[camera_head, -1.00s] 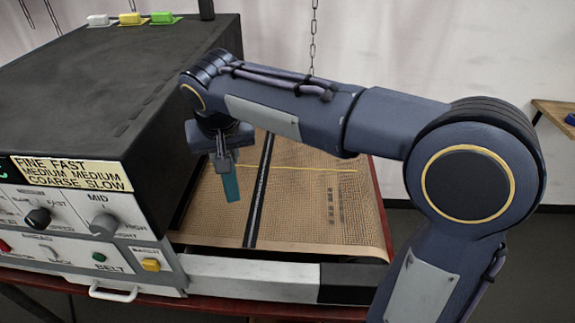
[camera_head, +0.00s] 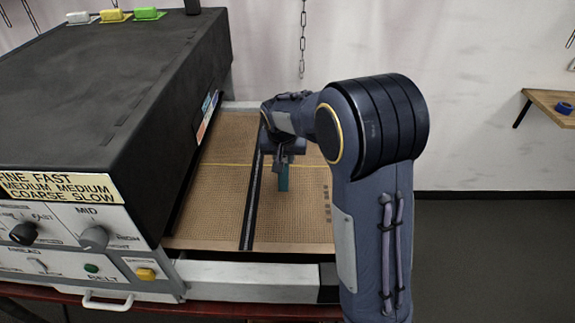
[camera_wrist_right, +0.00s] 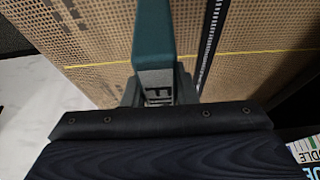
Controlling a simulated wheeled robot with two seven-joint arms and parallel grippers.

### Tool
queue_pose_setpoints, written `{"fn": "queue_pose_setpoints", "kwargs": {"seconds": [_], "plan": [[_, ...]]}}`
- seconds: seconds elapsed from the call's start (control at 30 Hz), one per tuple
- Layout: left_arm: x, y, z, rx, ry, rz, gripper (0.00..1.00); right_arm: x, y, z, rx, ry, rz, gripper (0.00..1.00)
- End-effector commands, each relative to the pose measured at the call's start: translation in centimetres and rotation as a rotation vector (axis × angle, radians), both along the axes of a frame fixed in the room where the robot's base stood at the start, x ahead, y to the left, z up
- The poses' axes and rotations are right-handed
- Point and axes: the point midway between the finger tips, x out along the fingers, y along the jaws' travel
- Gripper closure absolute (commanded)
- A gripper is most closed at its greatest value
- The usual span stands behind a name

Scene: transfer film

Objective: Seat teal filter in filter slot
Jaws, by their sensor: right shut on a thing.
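The teal filter (camera_head: 284,178) is a narrow upright strip held by my right gripper (camera_head: 283,154) above the tan mesh belt. I cannot identify the filter slot in these frames. Coloured labels (camera_head: 208,115) show on the side of the black machine, partly hidden. My left gripper is not in view.
The black machine (camera_head: 110,85) with a control panel (camera_head: 85,240) fills the left. The mesh belt (camera_head: 215,205) has a dark rail (camera_head: 252,200) along it and a yellow line across. A chain (camera_head: 303,40) hangs behind. A wooden shelf (camera_head: 545,105) is at right.

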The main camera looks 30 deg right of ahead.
Motion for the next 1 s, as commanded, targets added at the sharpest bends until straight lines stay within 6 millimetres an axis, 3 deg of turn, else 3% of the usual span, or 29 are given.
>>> {"fn": "queue_pose_setpoints", "kwargs": {"seconds": [0.27, 0.47, 0.87, 0.9, 1.0], "plan": [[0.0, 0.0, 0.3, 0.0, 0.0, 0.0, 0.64, 0.6, -1.8, -2.2, 0.0, 0.002, -0.002, 0.99], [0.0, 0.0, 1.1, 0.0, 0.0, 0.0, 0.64, 0.6, -1.5, -4.8, 0.0, 0.002, 0.002, 0.99], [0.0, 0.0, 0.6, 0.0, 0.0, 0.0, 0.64, 0.6, -1.5, -5.5, 0.001, -0.001, 0.002, 0.99], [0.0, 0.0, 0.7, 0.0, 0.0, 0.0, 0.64, 0.6, -1.5, -5.4, 0.001, -0.001, 0.002, 0.71], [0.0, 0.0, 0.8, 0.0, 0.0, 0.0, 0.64, 0.6, -1.5, -5.3, 0.001, -0.001, 0.002, 0.58]]}}
